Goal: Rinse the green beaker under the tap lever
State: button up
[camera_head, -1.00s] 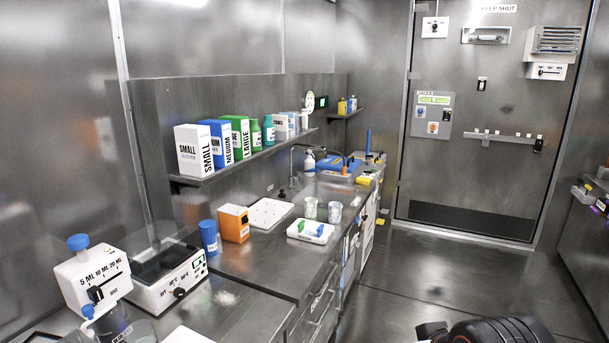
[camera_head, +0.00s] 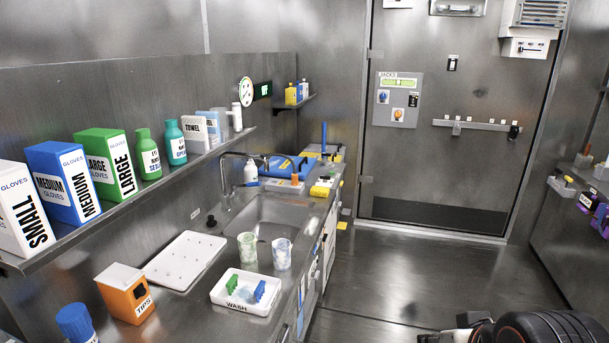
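The green beaker (camera_head: 247,251) stands upright on the steel counter, at the near edge of the sink (camera_head: 275,212). A similar beaker with a bluish-white tint (camera_head: 281,254) stands just to its right. The tap (camera_head: 226,172) rises behind the sink on the left, its spout bent toward the right over the basin. A small dark knob (camera_head: 211,220) sits near the tap's base; I cannot tell if it is the lever. Part of what looks like my gripper (camera_head: 455,330) shows at the bottom right, far from the beakers. Its fingers are not clear.
A white WASH tray (camera_head: 226,302) with green and blue items lies in front of the beakers. A white perforated board (camera_head: 186,258) and orange TIPS box (camera_head: 126,293) lie left. A shelf (camera_head: 160,180) with glove boxes overhangs the counter. The floor (camera_head: 400,275) to the right is clear.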

aim_at(234, 185)
jog(key=i+u, duration=0.1)
jog(key=i, duration=0.6)
jog(key=i+l, duration=0.15)
jog(key=i, duration=0.55)
jog(key=i+l+u, duration=0.15)
jog(key=i, duration=0.55)
jog(key=i+l+u, duration=0.3)
jog(key=i, duration=0.2)
jog(key=i+l+u, duration=0.2)
jog(key=i+u, duration=0.15)
jog(key=i, duration=0.15)
